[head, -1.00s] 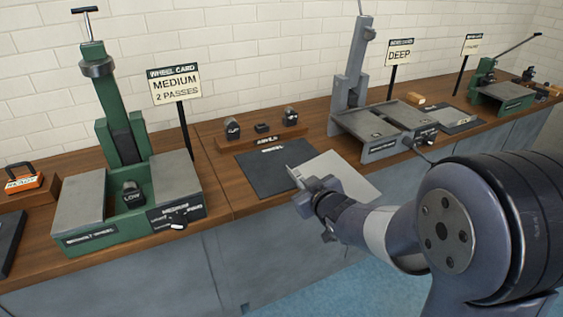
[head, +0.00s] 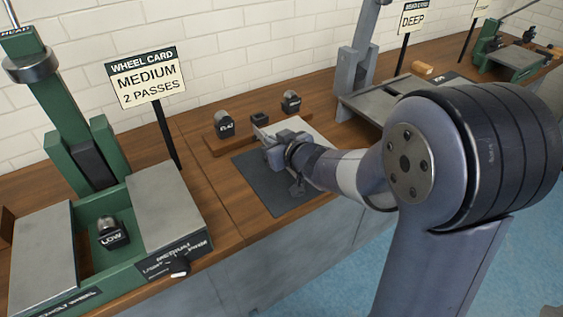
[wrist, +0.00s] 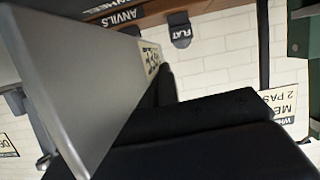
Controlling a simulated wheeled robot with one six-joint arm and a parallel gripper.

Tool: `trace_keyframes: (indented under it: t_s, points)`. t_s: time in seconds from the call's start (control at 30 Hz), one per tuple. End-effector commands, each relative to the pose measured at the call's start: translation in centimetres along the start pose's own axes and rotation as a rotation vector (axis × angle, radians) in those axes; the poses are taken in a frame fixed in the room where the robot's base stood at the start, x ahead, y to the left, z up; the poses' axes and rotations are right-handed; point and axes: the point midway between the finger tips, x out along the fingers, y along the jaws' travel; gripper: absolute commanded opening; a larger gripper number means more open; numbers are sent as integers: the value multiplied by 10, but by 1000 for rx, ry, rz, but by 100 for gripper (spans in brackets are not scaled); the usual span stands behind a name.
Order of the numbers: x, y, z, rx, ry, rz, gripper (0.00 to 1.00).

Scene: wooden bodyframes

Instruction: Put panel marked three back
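A flat grey metal panel (wrist: 75,75) fills the left of the wrist view and stands tilted on edge. It carries a cream label (wrist: 150,60) whose marking I cannot read. My gripper (head: 277,152) is shut on this panel, with a dark finger (wrist: 166,85) against it near the label. In the head view the panel (head: 305,133) is partly hidden behind my gripper, above the dark mat (head: 262,185) on the bench. Whether the panel touches the bench is hidden.
The anvil rack (head: 218,147) stands behind the mat, close to the panel. The green wheel machine (head: 125,200) is at left, with a wheel card (head: 148,77) on a post. A grey machine (head: 355,75) stands behind my arm. Bare bench (head: 195,165) lies left of the mat.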

Motion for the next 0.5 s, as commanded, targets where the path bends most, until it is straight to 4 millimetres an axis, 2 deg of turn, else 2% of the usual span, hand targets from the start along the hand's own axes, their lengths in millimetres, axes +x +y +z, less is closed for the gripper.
trace_keyframes:
  t_s: [0.03,0.1,0.2,0.37,0.5]
  points:
    - [6,-1,16,1,-3,-1,0]
    - [10,-2,28,1,-4,-1,0]
    - [15,-2,41,1,-2,0,0]
    - [18,-3,50,-1,0,0,0]
    - [24,-4,68,0,-2,0,0]
